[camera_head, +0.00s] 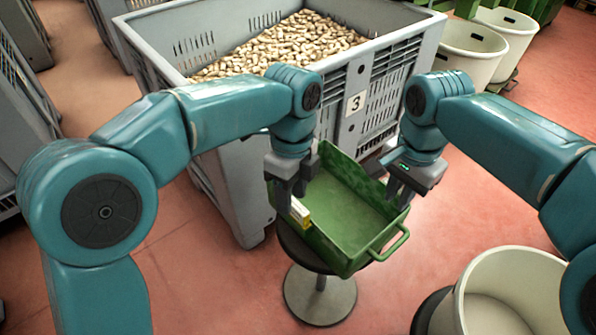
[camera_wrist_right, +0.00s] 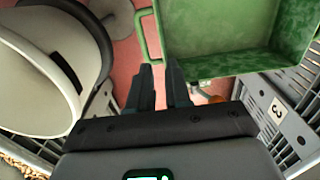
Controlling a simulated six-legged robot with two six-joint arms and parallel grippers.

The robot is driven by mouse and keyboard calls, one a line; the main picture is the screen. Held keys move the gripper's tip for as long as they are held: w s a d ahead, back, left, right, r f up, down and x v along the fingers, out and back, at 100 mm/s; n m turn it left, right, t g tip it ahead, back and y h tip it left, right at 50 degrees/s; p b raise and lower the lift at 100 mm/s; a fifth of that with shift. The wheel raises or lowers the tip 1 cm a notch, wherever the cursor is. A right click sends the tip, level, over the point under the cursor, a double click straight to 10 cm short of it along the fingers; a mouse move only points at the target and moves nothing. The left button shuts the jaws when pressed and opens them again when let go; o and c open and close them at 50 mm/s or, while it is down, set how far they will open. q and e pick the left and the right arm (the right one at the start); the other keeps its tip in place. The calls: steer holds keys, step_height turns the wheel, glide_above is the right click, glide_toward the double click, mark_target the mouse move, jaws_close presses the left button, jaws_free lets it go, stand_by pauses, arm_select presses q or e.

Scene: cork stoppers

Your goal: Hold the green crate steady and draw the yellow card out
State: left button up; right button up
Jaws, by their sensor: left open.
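The green crate (camera_head: 345,206) stands on a round stool and is empty where I see inside; it fills the top of the right wrist view (camera_wrist_right: 225,35). The small yellow card (camera_head: 300,211) is upright at the crate's left wall, its lower part hidden. My left gripper (camera_head: 292,194) is open, fingers down, just above and beside the card; I cannot tell whether they touch. My right gripper (camera_head: 399,192) is at the crate's right wall. In the right wrist view its fingers (camera_wrist_right: 160,70) are apart with a narrow gap, close to the crate's rim.
A large grey bin (camera_head: 222,170) full of corks (camera_head: 275,48), marked 3, stands behind the crate. A white tub (camera_head: 508,285) is at the front right, and others (camera_head: 472,48) are at the back right. The red floor (camera_head: 215,285) is clear at the front left.

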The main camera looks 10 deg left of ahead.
mark_target(298, 206)
arm_select(q)
steer(key=w+r+m, duration=0.1)
steer(key=w+r+m+t, duration=0.1)
steer(key=shift+w+d+r+t, duration=0.3)
steer(key=shift+d+r, duration=0.05)
arm_select(e)
step_height(298, 206, down, 16)
steer(key=shift+f, duration=0.2)
steer(key=shift+c, duration=0.3)
jaws_close()
steer(key=shift+r, duration=0.1)
stand_by(1.0)
arm_select(q)
steer(key=shift+o, duration=0.8)
steer(key=shift+r, duration=0.1)
steer(key=shift+m, duration=0.8)
step_height(298, 206, down, 11)
steer(key=shift+f, duration=0.1)
